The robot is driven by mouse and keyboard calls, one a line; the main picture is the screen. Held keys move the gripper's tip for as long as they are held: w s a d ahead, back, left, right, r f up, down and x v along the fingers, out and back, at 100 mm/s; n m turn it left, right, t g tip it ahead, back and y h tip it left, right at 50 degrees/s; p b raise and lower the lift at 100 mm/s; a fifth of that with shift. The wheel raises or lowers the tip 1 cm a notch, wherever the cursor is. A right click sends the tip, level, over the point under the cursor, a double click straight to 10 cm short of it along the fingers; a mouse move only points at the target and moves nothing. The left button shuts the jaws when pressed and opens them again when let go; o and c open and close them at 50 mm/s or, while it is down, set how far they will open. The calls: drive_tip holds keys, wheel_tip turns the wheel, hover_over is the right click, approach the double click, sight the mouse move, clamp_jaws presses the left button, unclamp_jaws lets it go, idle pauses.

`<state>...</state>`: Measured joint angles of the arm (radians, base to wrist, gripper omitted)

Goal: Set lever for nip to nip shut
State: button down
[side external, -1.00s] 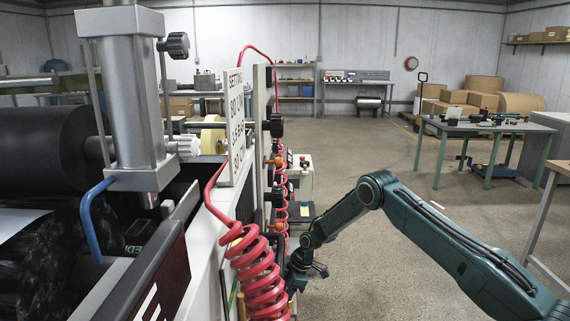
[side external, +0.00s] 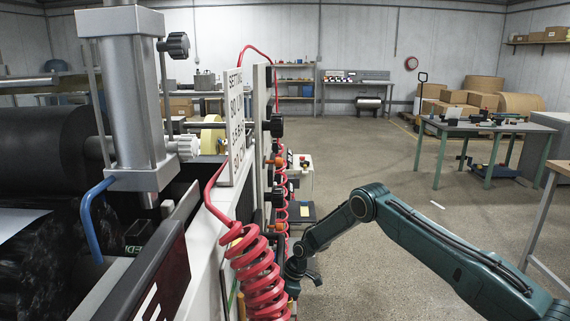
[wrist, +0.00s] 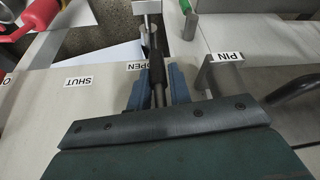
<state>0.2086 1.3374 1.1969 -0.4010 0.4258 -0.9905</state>
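The nip lever (wrist: 155,62), a dark grip on a metal rod, shows in the wrist view beside the OPEN label (wrist: 137,66). The SHUT label (wrist: 78,81) is to its left and the NIP label (wrist: 227,56) to its right; the lettering appears upside down. My gripper (wrist: 159,76) has its two blue fingers on either side of the dark grip, close to it. Whether they press on it is unclear. In the side view my gripper (side external: 295,285) is low beside the machine, partly hidden by the red coiled hose, and the lever cannot be made out.
The red coiled hose (side external: 255,270) hangs close to my gripper in the side view. A black knob (side external: 276,127) sticks out from the machine side. A red part (wrist: 38,18) shows at the wrist view's upper left. The floor to the right is mostly clear before a green table (side external: 490,125).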

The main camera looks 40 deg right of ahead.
drive_tip(key=shift+w+d, duration=0.15)
drive_tip(key=shift+w, duration=0.05)
drive_tip(key=shift+w+d+t+h, duration=0.15)
drive_tip(key=shift+t+h, duration=0.35)
drive_tip(key=shift+t, duration=0.1)
drive_tip(key=shift+r, duration=0.1)
drive_tip(key=c, duration=1.3)
unclamp_jaws()
drive_tip(key=shift+c, duration=0.2)
drive_tip(key=shift+v, duration=0.9)
drive_tip(key=s+d+r, duration=0.1)
drive_tip(key=s+d, duration=0.6)
drive_tip(key=s, duration=0.3)
drive_tip(key=shift+d, duration=0.25)
